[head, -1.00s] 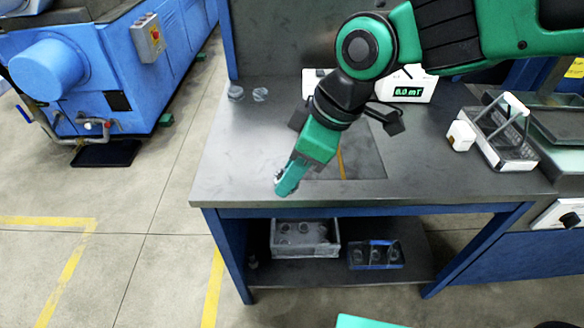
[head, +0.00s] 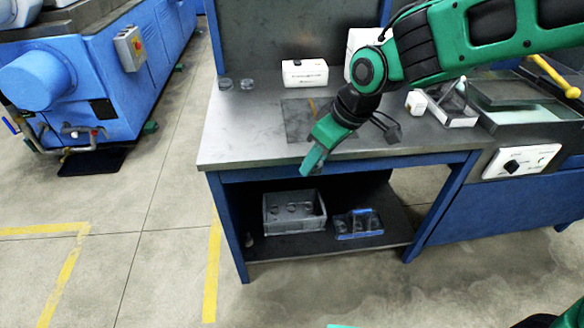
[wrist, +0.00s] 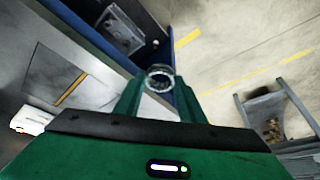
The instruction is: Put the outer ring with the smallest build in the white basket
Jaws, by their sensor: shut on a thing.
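My gripper (head: 312,168) hangs over the front edge of the steel table, pointing down and to the left. In the wrist view my gripper (wrist: 158,88) is shut on a shiny metal ring (wrist: 160,70), held between its fingertips. In the head view the held ring is too small or hidden to make out. Two similar rings, a left one (head: 225,84) and a right one (head: 247,84), lie at the table's back left. A basket with a pale handle (head: 458,118) stands at the table's right, partly behind my arm, well apart from my gripper.
On the shelf below are a grey bin (head: 294,228) with several round parts and a blue divided tray (head: 358,236). A white box (head: 304,73) stands at the table's back. A grey cart (wrist: 275,110) shows in the wrist view. The table's left front is clear.

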